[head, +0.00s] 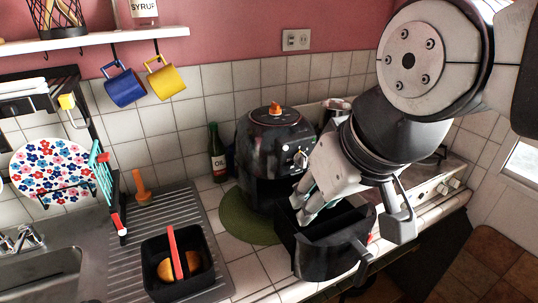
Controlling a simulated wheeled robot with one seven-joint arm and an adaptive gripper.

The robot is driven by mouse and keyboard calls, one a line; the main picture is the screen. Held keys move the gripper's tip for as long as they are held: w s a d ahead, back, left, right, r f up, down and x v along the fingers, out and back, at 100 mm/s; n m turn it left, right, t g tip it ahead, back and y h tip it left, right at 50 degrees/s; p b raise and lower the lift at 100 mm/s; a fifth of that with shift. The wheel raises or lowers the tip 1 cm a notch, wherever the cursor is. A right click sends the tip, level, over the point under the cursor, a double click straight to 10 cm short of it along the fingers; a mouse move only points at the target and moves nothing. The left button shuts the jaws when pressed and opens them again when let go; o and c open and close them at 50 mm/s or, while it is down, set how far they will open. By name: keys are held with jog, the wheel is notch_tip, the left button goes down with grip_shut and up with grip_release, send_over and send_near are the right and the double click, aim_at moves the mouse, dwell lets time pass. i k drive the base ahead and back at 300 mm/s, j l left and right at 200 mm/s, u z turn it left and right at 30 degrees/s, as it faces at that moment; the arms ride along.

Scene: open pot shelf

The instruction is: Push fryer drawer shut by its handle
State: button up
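The air fryer (272,150) is a dark, rounded body standing on the counter against the tiled wall. Its black drawer (318,262) is pulled well out toward the front right, and its inside looks dark. The drawer handle (361,266) sticks out at the drawer's front right. My gripper (352,222) is over the drawer, with one finger at the drawer's left rear rim and the other above its right side near the handle. The fingers are wide apart with nothing seen between them. I cannot tell whether either finger touches the drawer. My arm hides part of the counter behind.
A green round mat (245,222) lies under the fryer. An oil bottle (217,152) stands left of it. A black bin with a red handle (171,268) sits on the drainboard beside the sink (45,275). A stove (437,182) is at the right; the counter's front edge is close to the drawer.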

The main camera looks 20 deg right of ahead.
aim_at(331, 244)
jog(key=k+l+z, duration=0.1)
jog(key=z, duration=0.25)
jog(key=k+j+u, duration=0.1)
jog(key=j, duration=0.2)
jog(key=k+j+u, duration=0.1)
jog(key=k+j, duration=0.25)
jog(key=j, duration=0.25)
jog(key=k+j+u, duration=0.15)
jog(key=j, duration=0.15)
